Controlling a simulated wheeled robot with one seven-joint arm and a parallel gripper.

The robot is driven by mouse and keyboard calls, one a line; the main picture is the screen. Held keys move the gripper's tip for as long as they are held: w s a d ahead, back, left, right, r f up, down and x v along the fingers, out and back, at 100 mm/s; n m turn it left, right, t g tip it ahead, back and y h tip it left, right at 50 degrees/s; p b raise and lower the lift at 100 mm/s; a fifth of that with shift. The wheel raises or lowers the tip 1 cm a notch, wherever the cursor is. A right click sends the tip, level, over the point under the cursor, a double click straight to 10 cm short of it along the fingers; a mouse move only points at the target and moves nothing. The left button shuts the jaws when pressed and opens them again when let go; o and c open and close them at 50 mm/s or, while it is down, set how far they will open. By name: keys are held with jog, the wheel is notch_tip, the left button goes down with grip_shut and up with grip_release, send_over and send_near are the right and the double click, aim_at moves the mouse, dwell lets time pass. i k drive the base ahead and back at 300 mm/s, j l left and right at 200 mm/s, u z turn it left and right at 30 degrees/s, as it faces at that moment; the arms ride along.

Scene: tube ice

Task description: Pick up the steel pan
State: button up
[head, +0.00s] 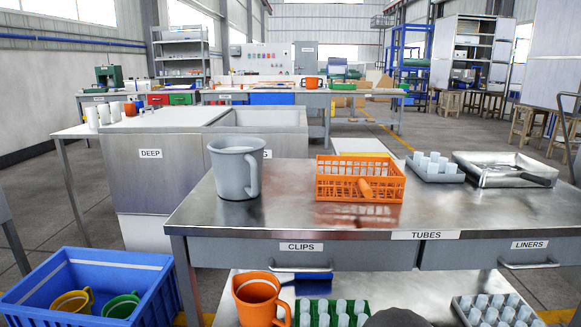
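The steel pan (500,181) is a shallow, shiny rectangular tray. It sits at the right end of the steel tabletop (290,205), above the drawer labelled LINERS. A grey metal item that looks like a scoop lies in it, and its exact shape is hard to tell. The pan's right end is near the right side of the picture. My gripper is not in view. A dark rounded shape at the bottom edge is probably part of my own body.
Left of the pan are a grey block of white tubes (436,167), an orange basket (358,187) and a grey jug (236,170). The lower shelf holds an orange jug (260,300) and tube racks. A blue crate (88,283) stands at left. The front tabletop is clear.

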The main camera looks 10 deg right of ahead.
aim_at(485, 169)
jog(key=z, duration=1.6)
jog(key=u, duration=1.9)
jog(key=l+z, duration=0.1)
jog(key=z, duration=1.8)
